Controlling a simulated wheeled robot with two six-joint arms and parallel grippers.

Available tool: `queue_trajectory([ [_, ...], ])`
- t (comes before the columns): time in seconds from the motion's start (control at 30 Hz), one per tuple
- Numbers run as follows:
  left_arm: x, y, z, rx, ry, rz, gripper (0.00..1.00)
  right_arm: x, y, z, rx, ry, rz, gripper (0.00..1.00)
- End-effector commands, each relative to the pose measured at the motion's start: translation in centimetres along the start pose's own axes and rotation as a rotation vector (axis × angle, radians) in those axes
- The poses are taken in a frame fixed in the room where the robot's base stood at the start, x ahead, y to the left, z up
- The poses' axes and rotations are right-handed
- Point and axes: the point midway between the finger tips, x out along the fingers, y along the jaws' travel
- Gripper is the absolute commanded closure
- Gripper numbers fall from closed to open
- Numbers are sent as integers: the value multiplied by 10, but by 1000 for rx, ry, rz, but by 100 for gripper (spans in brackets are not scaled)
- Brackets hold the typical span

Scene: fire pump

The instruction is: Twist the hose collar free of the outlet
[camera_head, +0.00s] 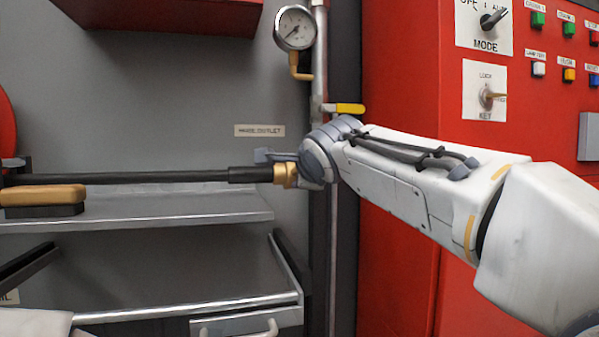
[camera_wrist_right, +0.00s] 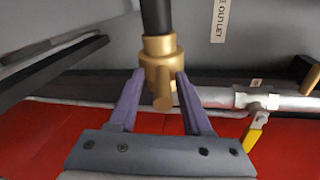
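The brass hose collar (camera_head: 286,174) sits at the right end of a straight black hose (camera_head: 150,177) that runs left across the head view. My right gripper (camera_head: 278,160) reaches in from the right and is at the collar. In the right wrist view, the collar (camera_wrist_right: 161,62) lies between the two purple fingers of my right gripper (camera_wrist_right: 161,82), which appear to touch both its sides. A brass lug (camera_wrist_right: 163,103) points from it toward the wrist. The outlet joint is hidden, so I cannot tell if the collar is still attached. My left gripper is out of view.
A vertical pipe (camera_head: 319,60) with a gauge (camera_head: 295,27) and a yellow valve lever (camera_head: 349,109) stands just behind my right wrist. A metal shelf (camera_head: 160,210) with a wooden-handled brush (camera_head: 42,197) lies below the hose. A red control cabinet (camera_head: 400,60) is at right.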

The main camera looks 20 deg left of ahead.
Motion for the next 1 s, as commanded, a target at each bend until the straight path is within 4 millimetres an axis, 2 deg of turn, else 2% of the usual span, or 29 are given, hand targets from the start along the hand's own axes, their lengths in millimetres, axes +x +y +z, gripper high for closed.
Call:
queue_trajectory([
  [0.33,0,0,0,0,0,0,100,-1,0,1,0,-1,1,48],
  [0.47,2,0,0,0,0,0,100,-10,0,1,1,-2,-1,48],
  [0.8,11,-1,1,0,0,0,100,-75,0,1,-1,-4,-2,48],
  [1.0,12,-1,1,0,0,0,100,-99,0,1,0,-1,1,48],
])
